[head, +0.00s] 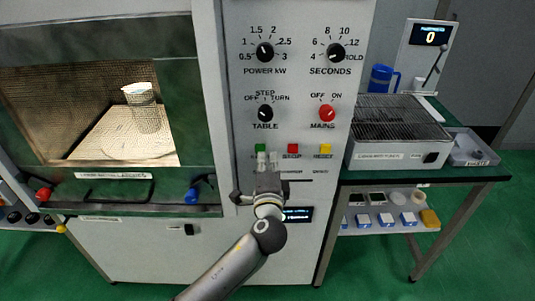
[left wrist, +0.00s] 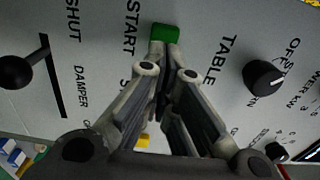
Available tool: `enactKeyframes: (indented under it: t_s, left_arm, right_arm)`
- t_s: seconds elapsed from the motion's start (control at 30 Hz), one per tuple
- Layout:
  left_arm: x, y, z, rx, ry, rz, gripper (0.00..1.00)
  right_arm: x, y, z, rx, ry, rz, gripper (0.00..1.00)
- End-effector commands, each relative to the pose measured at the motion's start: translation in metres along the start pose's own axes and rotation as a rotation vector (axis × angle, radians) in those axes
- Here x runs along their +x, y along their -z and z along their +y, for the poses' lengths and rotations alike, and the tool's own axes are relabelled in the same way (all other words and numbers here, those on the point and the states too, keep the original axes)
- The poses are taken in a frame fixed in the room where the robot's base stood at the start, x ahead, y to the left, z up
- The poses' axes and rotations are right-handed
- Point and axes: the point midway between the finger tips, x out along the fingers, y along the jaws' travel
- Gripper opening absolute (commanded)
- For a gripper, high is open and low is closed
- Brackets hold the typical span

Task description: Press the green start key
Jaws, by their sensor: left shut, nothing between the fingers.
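The green start key (head: 260,147) sits on the grey front panel of the generator, leftmost in a row of coloured keys. It also shows in the left wrist view (left wrist: 166,32), beside the word START. My left gripper (head: 267,161) is shut and empty, with its fingers pointing at the panel. In the left wrist view my left fingertips (left wrist: 165,50) are right at the edge of the green key and cover part of it. I cannot tell whether they touch it. My right gripper is not in view.
A red key (head: 293,149) and a yellow key (head: 323,149) are to the right of the green one. The table knob (head: 265,113) and red mains knob (head: 327,113) are above. A black damper knob (left wrist: 16,72) sticks out in the left wrist view.

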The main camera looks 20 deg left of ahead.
Motion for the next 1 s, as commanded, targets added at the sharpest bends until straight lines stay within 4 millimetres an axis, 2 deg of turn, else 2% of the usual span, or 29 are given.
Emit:
enactKeyframes:
  t_s: [0.2, 0.6, 0.8, 1.0]
  left_arm:
    - [0.015, 0.0, 0.0, 0.001, 0.0, -0.001, 0.0]
    - [0.018, 0.0, 0.001, 0.0, 0.0, 0.0, 0.0]
    - [0.036, 0.0, 0.001, 0.0, 0.001, -0.001, 0.0]
    - [0.039, -0.001, -0.003, 0.0, 0.006, -0.001, 0.0]
  right_arm:
    - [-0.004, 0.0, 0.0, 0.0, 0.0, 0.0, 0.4]
    - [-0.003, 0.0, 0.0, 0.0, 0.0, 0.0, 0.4]
    - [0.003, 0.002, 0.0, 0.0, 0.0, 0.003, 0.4]
    - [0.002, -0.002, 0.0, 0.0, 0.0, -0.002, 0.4]
